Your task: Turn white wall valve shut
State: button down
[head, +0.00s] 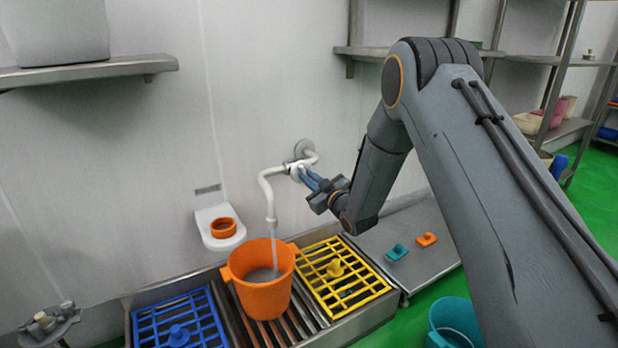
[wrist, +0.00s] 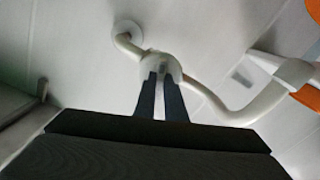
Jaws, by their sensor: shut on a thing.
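The white wall valve (head: 292,168) sits on a white pipe (head: 266,190) that comes out of the wall and bends down to a spout. My gripper (head: 303,172) reaches it from the right, and its blue fingers are shut on the valve. In the wrist view the two dark fingers (wrist: 160,88) close on the white valve body (wrist: 160,66), and they hide part of it. Water runs from the spout into an orange bucket (head: 245,297) below, which has water inside.
The bucket stands on a metal drain between a blue grid (head: 150,325) and a yellow grid (head: 372,287). A white wall bracket (head: 204,228) holds an orange ring (head: 223,228). Teal and orange pieces lie on a low metal table (head: 425,262). A teal bucket (head: 440,318) stands on the green floor.

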jog(key=shift+m+p, duration=0.95)
jog(key=shift+m, duration=1.25)
jog(key=c, duration=1.8)
grip_release()
jog(key=shift+p+v, duration=0.9)
jog(key=shift+v, duration=3)
